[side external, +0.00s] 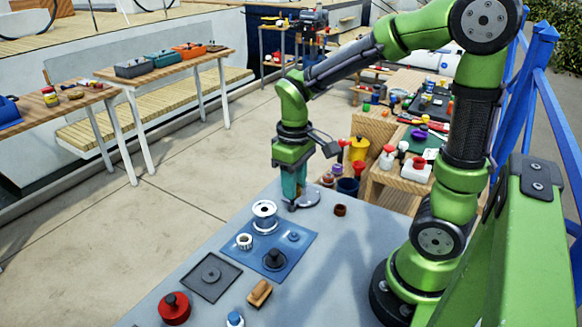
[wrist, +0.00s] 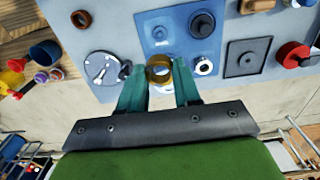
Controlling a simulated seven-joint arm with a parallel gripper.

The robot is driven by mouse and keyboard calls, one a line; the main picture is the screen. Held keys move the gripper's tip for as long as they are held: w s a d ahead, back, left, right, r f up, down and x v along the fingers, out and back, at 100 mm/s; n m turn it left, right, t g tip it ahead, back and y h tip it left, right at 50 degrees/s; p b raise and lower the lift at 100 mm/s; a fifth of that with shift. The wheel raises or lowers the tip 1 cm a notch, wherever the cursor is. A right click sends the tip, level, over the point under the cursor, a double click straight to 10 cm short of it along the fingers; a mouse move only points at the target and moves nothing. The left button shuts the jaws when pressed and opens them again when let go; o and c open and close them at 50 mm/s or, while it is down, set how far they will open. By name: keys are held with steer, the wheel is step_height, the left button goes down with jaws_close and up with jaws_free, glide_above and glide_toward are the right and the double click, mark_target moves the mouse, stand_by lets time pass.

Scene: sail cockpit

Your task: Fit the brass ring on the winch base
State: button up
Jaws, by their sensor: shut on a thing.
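My gripper (side external: 290,200) hangs low over the grey bench top. In the wrist view, my gripper (wrist: 160,80) has its teal fingers shut on the brass ring (wrist: 159,64), which sits between the fingertips with its opening showing. The silver-white flanged cylinder, seemingly the winch base (side external: 264,221), stands upright on the back edge of the blue mat. My gripper is to its right in the side view. In the wrist view, the ring and fingers cover most of it. I cannot tell the ring's height above the bench.
The blue mat (side external: 302,246) also holds a white ring (side external: 244,241) and a black knobbed part (side external: 275,260). A grey round plate (side external: 309,198) lies beside my fingers. A dark square tray (side external: 208,277), red knob (side external: 173,308) and brown ring (side external: 340,210) lie around.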

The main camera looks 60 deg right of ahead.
glide_toward(303, 194)
steer(key=shift+d+r, duration=0.4)
steer(key=shift+w+f, duration=0.1)
steer(key=shift+f, duration=1.35)
steer(key=shift+f, duration=2.6)
steer(key=o, duration=1.5)
steer(key=shift+a, duration=0.1)
